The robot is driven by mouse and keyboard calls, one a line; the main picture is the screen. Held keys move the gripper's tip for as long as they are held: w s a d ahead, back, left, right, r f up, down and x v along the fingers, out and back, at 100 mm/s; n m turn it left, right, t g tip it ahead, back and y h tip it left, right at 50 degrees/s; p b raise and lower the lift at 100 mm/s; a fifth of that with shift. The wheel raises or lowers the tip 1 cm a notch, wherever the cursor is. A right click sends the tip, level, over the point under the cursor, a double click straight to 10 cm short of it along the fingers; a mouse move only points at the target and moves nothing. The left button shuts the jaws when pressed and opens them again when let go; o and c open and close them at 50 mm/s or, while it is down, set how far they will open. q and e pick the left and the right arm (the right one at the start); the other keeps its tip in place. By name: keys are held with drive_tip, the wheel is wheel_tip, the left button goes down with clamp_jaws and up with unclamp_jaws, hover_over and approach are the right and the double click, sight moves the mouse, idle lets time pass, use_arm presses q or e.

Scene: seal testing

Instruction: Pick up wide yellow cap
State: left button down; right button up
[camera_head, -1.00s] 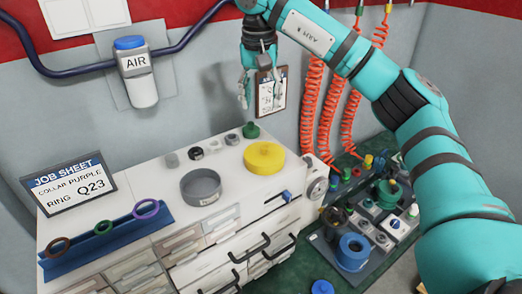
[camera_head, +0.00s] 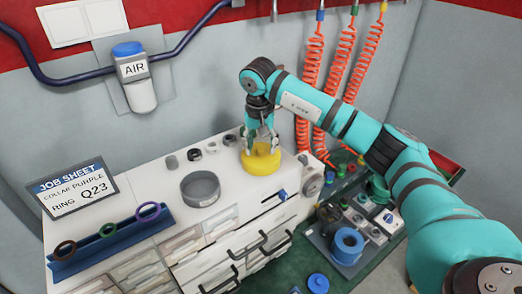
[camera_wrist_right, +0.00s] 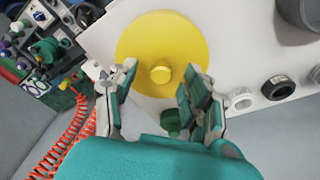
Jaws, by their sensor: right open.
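The wide yellow cap (camera_head: 262,163) lies flat on the white cabinet top, near its right end. It has a small raised knob in its middle, seen in the right wrist view (camera_wrist_right: 160,52). My right gripper (camera_head: 262,147) is open just above the cap, its fingers reaching down over it. I cannot tell whether a finger touches the cap. My left gripper is not in view.
A grey ring-shaped bowl (camera_head: 201,188) stands left of the cap. Several small fittings (camera_head: 195,154) line the back. A green part (camera_wrist_right: 171,122) is close to the fingers. A blue rack (camera_head: 110,245) holds rings at the left. Orange coiled hoses (camera_head: 310,80) hang behind.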

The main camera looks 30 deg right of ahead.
drive_tip(key=shift+f, duration=0.25)
clamp_jaws()
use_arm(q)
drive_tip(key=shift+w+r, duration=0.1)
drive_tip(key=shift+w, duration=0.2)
use_arm(e)
drive_tip(key=shift+r, duration=0.1)
